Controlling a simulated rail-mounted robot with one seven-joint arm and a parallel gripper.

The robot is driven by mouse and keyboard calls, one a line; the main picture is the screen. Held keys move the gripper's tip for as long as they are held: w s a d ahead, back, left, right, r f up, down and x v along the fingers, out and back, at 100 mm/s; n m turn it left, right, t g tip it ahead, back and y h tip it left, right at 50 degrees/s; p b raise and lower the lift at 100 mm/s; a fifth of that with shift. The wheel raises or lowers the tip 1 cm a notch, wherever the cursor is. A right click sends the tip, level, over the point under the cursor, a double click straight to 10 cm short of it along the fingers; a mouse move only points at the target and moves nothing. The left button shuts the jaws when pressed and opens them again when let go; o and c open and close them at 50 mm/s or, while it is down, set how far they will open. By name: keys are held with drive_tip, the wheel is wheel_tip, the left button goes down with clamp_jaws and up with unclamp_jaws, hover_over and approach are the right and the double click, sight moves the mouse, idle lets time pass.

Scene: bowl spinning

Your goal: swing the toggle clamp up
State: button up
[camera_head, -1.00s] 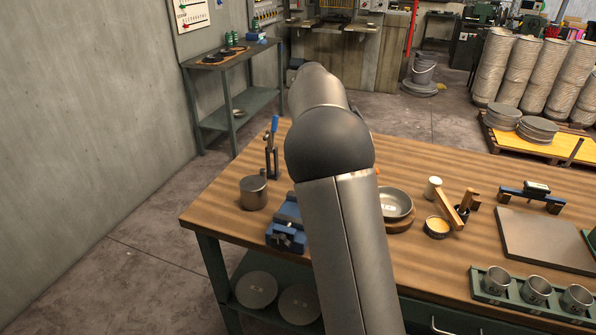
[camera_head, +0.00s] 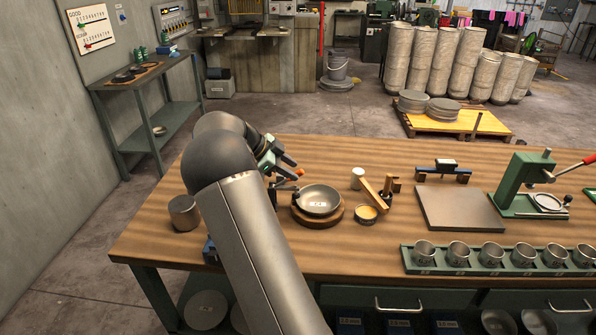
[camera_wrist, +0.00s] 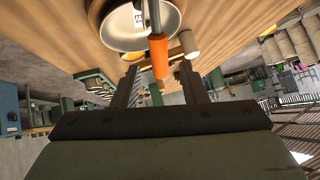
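The toggle clamp shows as an orange-tipped handle (camera_head: 298,173) just left of the metal bowl (camera_head: 318,199), which sits on a round wooden base (camera_head: 322,220). In the wrist view the orange grip (camera_wrist: 159,58) on its grey rod points toward my gripper (camera_wrist: 158,70). My fingers are open, one on each side of the grip's end, with gaps visible on both sides. The bowl (camera_wrist: 142,30) lies beyond the handle in the wrist view. In the head view my gripper (camera_head: 290,166) is above the bench beside the handle. My arm hides part of the bench and the clamp's lower parts are unclear.
A metal pot (camera_head: 184,213) stands at the bench's left. Right of the bowl are a white-topped cylinder (camera_head: 357,178), a small dish (camera_head: 367,213) and a wooden piece (camera_head: 376,193). A grey plate (camera_head: 459,208) and a tray of cups (camera_head: 410,257) lie farther right.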

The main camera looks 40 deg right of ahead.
sight(298, 173)
drive_tip(key=shift+p+x, duration=0.3)
drive_tip(key=shift+x, duration=1.55)
clamp_jaws()
drive_tip(key=b, duration=0.1)
drive_tip(key=g+h+b, duration=0.1)
drive_tip(key=shift+w+a+r+b, duration=0.25)
drive_tip(key=shift+w+a+b, duration=0.05)
drive_tip(key=shift+w+a, duration=0.1)
drive_tip(key=a+g+h+b, duration=0.1)
drive_tip(key=b, duration=0.1)
drive_tip(key=w+r+g+h+b, duration=0.1)
drive_tip(key=h+b, duration=0.1)
drive_tip(key=shift+w+a+r+n, duration=0.25)
drive_tip(key=shift+a+r+n, duration=0.05)
drive_tip(key=shift+a+n, duration=0.1)
drive_tip(key=w+a+g+h+b, duration=0.1)
drive_tip(key=b, duration=0.1)
drive_tip(key=w+a+r+n+g+h+b, duration=0.1)
drive_tip(key=h+b, duration=0.1)
drive_tip(key=w+a+h+b, duration=0.1)
drive_tip(key=h+b, duration=0.1)
drive_tip(key=shift+w+a+r+g+b, duration=0.1)
drive_tip(key=shift+a+r+g+b, duration=0.2)
drive_tip(key=shift+r+g, duration=0.1)
drive_tip(key=shift+n, duration=0.3)
